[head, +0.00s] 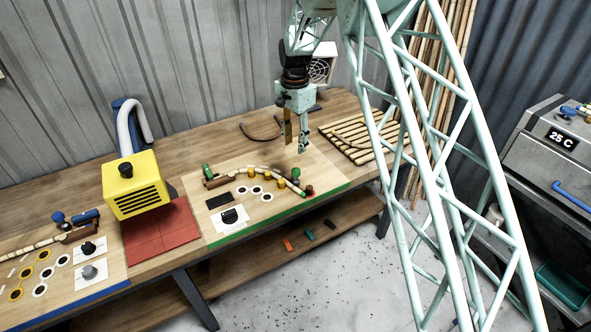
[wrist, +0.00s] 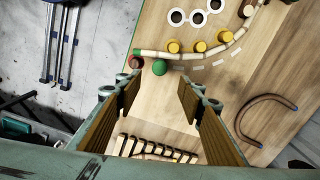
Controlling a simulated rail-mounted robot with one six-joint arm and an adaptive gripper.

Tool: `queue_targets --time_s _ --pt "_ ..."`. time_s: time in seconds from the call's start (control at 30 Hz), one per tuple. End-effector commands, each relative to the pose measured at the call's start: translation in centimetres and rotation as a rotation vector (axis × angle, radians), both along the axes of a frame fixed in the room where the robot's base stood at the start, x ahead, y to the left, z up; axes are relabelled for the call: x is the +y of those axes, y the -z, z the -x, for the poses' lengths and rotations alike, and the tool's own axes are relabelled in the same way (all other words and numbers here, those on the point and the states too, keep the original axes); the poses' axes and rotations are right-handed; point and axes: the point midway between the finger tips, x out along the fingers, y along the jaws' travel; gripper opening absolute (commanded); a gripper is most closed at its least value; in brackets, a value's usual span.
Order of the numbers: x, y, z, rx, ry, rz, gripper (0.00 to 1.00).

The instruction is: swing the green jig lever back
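The green jig board (head: 235,228) has a green front edge and lies on the workbench. A pale rattan cane (head: 236,173) lies curved on it along several yellow pegs (head: 282,183). The green lever's ball knob (head: 295,172) is near the cane's right end, beside a dark red knob (head: 309,190); the lever arm is hard to make out. The ball (wrist: 159,67) and red knob (wrist: 136,62) also show in the wrist view. My gripper (head: 296,143) is open and empty above the board's back right, with the ball ahead between its fingers (wrist: 160,88) in the wrist view.
A slatted wooden rack (head: 355,135) lies right of the board, and a dark curved piece (head: 262,134) lies behind it. A yellow machine (head: 135,185) on a red mat (head: 160,232) stands left. A green clamp (head: 207,170) sits at the cane's left end.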

Motion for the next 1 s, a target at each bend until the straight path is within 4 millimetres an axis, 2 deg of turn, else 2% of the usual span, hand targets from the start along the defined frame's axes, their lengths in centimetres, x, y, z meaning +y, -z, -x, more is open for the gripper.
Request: queue_targets --time_s 0.37,1.0 --pt "0.0 1.5 0.1 0.002 0.000 0.001 0.36" --pt "0.0 8.7 0.1 0.002 0.000 0.001 0.36"
